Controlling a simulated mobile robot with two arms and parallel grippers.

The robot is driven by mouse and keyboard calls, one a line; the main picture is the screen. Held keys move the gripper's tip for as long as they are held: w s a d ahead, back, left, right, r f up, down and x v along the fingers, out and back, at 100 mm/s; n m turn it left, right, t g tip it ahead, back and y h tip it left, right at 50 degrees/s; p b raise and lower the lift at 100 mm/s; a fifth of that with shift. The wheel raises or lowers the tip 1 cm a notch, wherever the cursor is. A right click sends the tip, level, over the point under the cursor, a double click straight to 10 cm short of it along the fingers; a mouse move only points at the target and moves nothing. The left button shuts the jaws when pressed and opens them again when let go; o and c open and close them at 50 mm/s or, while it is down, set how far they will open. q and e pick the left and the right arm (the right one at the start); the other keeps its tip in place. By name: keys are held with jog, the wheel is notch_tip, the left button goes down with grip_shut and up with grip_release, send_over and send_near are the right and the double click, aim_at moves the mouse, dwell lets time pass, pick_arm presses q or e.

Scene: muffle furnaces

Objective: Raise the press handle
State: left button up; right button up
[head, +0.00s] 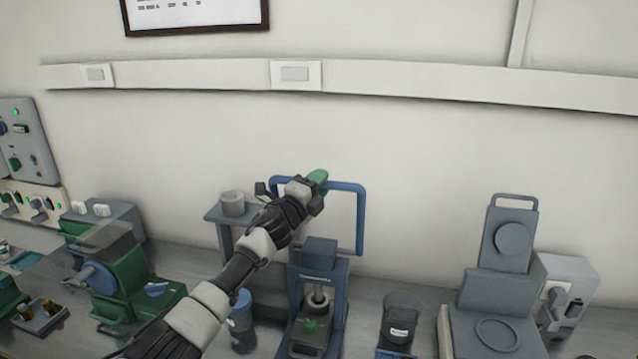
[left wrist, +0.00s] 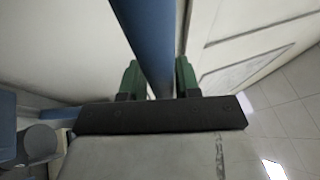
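The press (head: 318,290) has a blue-grey frame and stands on the bench at the centre of the head view. Its handle (head: 361,215) is a blue tubular loop that rises above the press head, with its top bar roughly level. My left gripper (head: 318,180) is at this top bar, and its green fingertips show there. In the left wrist view, the blue handle bar (left wrist: 150,45) passes between the two green fingers (left wrist: 160,80), which sit close on both sides of it. My arm hides part of the press's left side. My right gripper is not in view.
A grey stand with a small cylinder (head: 232,204) is left of the press. A green machine (head: 130,285) stands farther left. A dark cup (head: 399,322) and a grey device (head: 495,310) stand to the right. The wall behind the handle is bare.

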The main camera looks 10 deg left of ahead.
pick_arm(q)
jog(key=shift+o, duration=1.2)
jog(key=shift+w, duration=0.1)
jog(key=b+v, duration=0.2)
jog(key=v, duration=0.9)
jog(key=shift+w+f, duration=0.1)
jog(key=shift+f, duration=0.05)
